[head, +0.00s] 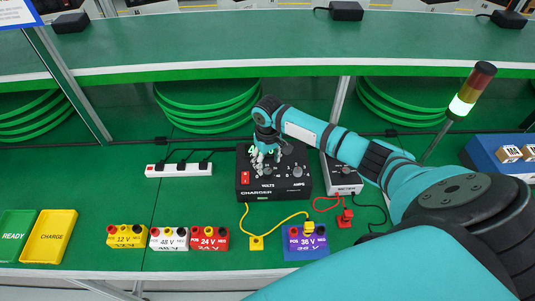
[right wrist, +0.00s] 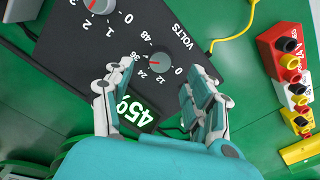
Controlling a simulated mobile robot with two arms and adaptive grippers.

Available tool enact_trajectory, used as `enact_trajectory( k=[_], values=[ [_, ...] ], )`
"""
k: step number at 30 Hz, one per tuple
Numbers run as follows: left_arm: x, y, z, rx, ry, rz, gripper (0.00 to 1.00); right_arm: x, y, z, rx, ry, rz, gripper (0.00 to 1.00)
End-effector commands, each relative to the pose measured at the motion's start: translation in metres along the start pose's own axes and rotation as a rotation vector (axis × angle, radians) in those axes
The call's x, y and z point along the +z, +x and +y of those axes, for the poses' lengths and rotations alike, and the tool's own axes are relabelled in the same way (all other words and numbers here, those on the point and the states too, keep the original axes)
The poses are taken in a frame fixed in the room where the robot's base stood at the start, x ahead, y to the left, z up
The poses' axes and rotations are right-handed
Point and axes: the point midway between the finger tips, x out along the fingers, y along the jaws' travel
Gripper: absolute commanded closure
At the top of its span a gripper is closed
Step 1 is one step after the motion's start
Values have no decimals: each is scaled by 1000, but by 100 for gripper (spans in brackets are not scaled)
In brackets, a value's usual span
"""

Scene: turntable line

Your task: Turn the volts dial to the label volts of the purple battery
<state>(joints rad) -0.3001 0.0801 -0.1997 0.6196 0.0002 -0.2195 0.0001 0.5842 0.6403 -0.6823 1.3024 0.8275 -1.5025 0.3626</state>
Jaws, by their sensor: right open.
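The volts dial (right wrist: 160,64) is a grey round knob with a small red mark, on the black charger (head: 270,190). Labels 0, 12, 24, 36 and 48 ring it; I cannot tell exactly which one the mark faces. A green display (right wrist: 135,110) beside it shows digits that look like 450. My right gripper (head: 266,160) is over the charger's left part. In the right wrist view its open fingers (right wrist: 160,88) are on either side of the dial's near edge, with nothing between them. The purple battery (head: 292,244) reads 36 V and stands at the front. My left gripper is not in view.
Yellow 12 V (head: 127,238), white 48 V (head: 169,240) and red 24 V (head: 209,240) batteries stand left of the purple one. A yellow cable (head: 280,225) runs near the charger to plugs. The amps dial (right wrist: 100,5) and meter (head: 343,180) are close by.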

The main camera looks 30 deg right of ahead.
Motion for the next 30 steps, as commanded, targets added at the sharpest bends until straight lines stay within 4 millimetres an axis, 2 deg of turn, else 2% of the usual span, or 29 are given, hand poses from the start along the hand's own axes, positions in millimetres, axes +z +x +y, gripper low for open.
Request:
enact_trajectory(
  k=[1,6,12,30],
  values=[
    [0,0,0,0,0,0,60,-1,-13,0,-1,-2,4,44],
    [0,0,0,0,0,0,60,-1,-47,0,1,-1,4,44],
    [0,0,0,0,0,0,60,0,-70,0,1,1,1,44],
    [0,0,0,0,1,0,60,0,-75,0,1,1,0,44]
  ],
)
